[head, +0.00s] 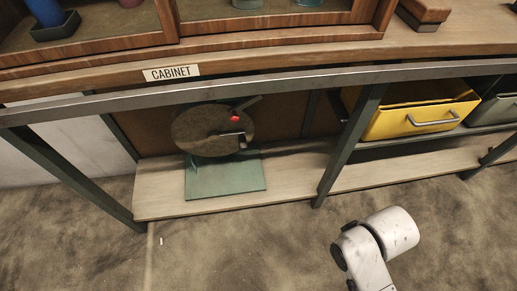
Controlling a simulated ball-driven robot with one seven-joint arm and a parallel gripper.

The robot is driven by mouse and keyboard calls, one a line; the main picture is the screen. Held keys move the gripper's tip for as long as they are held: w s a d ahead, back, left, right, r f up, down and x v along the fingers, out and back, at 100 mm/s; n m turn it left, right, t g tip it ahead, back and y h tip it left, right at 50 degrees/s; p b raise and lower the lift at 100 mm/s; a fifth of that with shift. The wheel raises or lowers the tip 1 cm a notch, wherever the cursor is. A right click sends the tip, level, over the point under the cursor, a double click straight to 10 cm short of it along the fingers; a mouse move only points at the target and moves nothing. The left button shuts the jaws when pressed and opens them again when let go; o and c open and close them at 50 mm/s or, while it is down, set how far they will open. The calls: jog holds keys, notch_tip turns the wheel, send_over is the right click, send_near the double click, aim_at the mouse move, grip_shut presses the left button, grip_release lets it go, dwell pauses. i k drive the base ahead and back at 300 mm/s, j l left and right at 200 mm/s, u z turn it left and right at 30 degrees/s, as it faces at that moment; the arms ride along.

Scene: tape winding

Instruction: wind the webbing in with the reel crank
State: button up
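A reel (200,128) with a round brown-grey face stands upright on a flat green base plate (225,182), on the low wooden shelf under the counter. A red knob (234,119) shows on the right part of its face. A short grey bar slants up at the reel's upper right, and a small pale bracket-like part (231,139) sits below the knob. I cannot tell which of these parts is the crank. I cannot make out the webbing clearly. My white arm link shows at the lower right, apart from the reel; my gripper is not in view.
A grey metal rail (270,78) runs across in front of the shelf, with slanting legs (350,140) either side of the reel. A yellow drawer (420,112) is to the right. A CABINET label (171,73) is above. The floor (240,250) in front is mostly clear.

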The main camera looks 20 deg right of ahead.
aim_at(205, 128)
jog(key=i+j, duration=0.1)
jog(key=j, duration=0.3)
jog(key=i+j, duration=0.15)
jog(key=j, duration=0.3)
jog(key=i+j, duration=0.1)
jog(key=j, duration=0.3)
